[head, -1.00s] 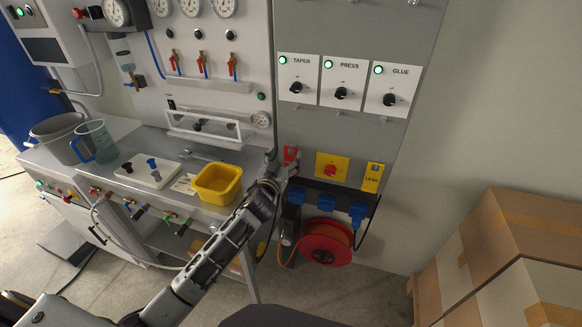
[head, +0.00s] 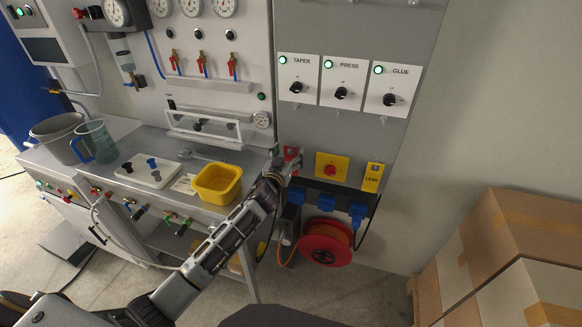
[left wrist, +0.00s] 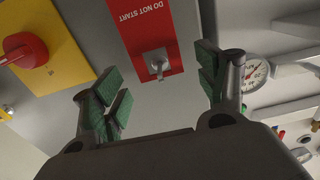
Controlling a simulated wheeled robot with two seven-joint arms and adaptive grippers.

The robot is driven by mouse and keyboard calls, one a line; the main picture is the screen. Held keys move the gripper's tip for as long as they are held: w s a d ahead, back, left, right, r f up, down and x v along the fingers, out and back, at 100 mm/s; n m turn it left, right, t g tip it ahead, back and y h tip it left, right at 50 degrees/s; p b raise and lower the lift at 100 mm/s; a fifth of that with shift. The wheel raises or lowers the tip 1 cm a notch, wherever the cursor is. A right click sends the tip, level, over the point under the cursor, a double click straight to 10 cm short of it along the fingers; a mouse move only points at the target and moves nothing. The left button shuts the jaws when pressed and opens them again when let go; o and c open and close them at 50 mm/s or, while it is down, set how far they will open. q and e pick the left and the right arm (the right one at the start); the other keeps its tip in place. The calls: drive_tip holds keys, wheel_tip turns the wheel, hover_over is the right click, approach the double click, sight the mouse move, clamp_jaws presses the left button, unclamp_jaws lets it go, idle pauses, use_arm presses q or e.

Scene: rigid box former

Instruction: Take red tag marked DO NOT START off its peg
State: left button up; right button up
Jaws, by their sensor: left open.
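The red tag (head: 291,153) marked DO NOT START hangs on the grey panel, partly hidden by my left gripper in the head view. In the left wrist view the red tag (left wrist: 147,30) shows its white lettering upside down, with a metal peg (left wrist: 158,66) at its end. My left gripper (head: 287,163) is right in front of the tag. In the wrist view its green-padded fingers (left wrist: 166,88) are spread open on both sides of the tag and peg, with nothing between them gripped. My right gripper is not in view.
A yellow plate with a red rotary switch (head: 331,168) sits just right of the tag. A yellow tag (head: 373,177) hangs further right. Blue sockets (head: 327,202) and a red cable reel (head: 326,243) are below. A yellow bin (head: 217,184) stands on the bench to the left.

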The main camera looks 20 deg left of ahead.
use_arm(q)
drive_tip(key=shift+w, duration=0.85)
drive_tip(key=c, duration=0.9)
